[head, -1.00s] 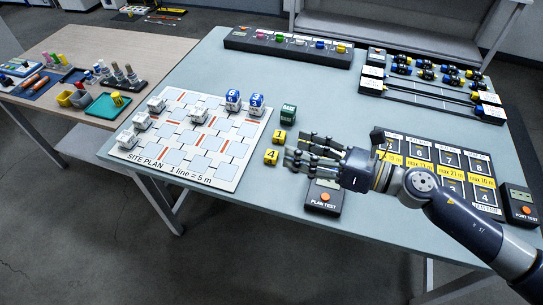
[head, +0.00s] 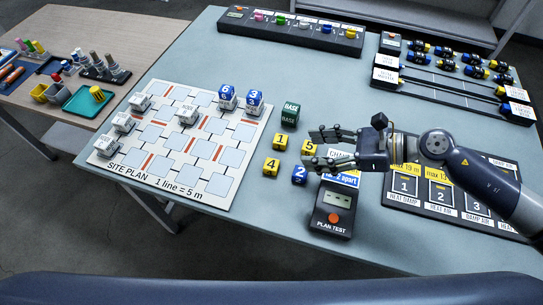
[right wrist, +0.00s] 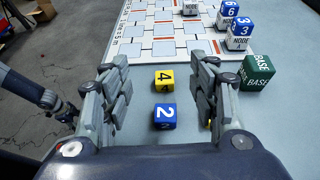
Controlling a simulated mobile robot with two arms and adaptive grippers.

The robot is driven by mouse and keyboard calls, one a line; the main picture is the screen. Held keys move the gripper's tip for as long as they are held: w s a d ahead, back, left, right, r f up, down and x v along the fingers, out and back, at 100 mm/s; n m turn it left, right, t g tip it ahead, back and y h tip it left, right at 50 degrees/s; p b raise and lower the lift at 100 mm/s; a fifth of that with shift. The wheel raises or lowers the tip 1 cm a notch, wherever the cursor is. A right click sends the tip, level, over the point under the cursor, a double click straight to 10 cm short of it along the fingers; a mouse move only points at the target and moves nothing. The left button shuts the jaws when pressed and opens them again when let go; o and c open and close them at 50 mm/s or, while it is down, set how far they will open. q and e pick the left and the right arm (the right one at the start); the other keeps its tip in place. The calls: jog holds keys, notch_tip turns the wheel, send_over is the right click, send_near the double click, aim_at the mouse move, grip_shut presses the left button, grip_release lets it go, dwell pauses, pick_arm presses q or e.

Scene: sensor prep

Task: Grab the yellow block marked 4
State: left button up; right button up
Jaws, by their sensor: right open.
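The yellow block marked 4 (head: 271,167) sits on the grey-blue table, right of the site plan board. In the right wrist view the yellow block marked 4 (right wrist: 164,81) lies ahead between the spread fingers, beyond a blue block marked 2 (right wrist: 165,116). My right gripper (head: 322,150) is open and empty, to the right of the 4 block and apart from it. The right wrist view also shows my right gripper (right wrist: 163,95) with its fingers wide apart. My left gripper does not show in the head view; part of an arm shows at the left of the right wrist view.
Yellow blocks marked 1 (head: 280,142) and 5 (head: 308,148) and the green BASE block (head: 290,115) stand close by. The blue 2 block (head: 300,174) is close beside the gripper. The PLAN TEST device (head: 333,210) and a site plan board (head: 215,196) flank this group.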

jog(key=b, duration=0.6)
send_near(270, 164)
jog(key=shift+r+v, duration=0.2)
jog(key=shift+v, duration=1.05)
jog(key=shift+w+f, duration=0.15)
jog(key=shift+f, duration=0.2)
jog(key=shift+a, duration=0.15)
jog(key=p+x, duration=0.1)
jog(key=x, duration=0.3)
jog(key=shift+w+a, duration=0.15)
jog(key=shift+a, duration=0.2)
jog(key=shift+p+x, duration=0.65)
jog(key=shift+x, duration=2.35)
jog(key=shift+d, duration=0.1)
jog(key=shift+c, duration=0.2)
jog(key=c, duration=1)
